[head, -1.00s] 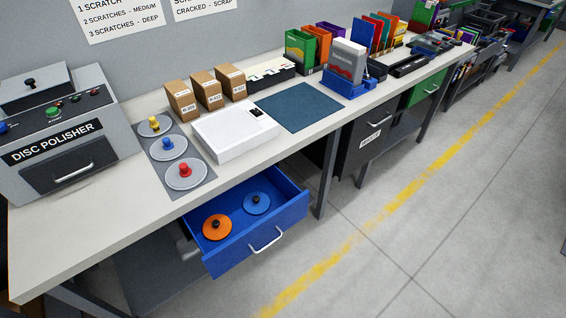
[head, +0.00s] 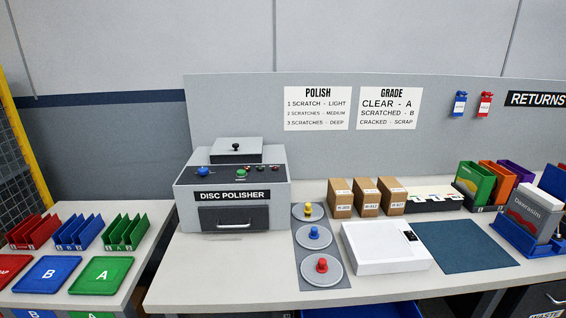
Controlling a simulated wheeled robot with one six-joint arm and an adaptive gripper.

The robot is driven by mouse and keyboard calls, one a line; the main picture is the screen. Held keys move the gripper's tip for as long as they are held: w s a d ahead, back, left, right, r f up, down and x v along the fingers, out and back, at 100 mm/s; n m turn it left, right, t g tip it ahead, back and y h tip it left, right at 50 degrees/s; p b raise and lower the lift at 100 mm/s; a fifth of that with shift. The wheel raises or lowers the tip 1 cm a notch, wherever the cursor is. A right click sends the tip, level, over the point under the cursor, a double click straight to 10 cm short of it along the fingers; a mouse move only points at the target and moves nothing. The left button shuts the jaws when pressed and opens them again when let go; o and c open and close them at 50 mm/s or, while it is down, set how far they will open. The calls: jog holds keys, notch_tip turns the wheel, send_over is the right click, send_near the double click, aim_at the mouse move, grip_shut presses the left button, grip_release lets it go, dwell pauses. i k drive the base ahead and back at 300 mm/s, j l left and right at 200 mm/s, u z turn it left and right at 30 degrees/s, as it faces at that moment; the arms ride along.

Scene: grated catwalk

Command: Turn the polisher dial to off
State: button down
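The disc polisher (head: 186,208) is a grey box on the bench, left of the middle in the head view. Its sloped dark control panel (head: 222,174) faces me. A blue knob (head: 203,171) sits on the left of the panel and looks like the dial; its setting is too small to read. A green button (head: 241,173) is right of it, with small red marks farther right. A lid with a black knob (head: 235,147) is on top, and a shut drawer with a handle (head: 234,225) is at the front. My gripper is not in view.
A mat with yellow, blue and red knobbed discs (head: 313,238) lies right of the polisher. Brown boxes (head: 365,198) and a white device (head: 385,248) stand beyond. A left table holds coloured racks and trays (head: 47,274). Bench space in front of the polisher is clear.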

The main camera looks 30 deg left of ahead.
aim_at(203, 171)
jog(key=u, duration=1.2)
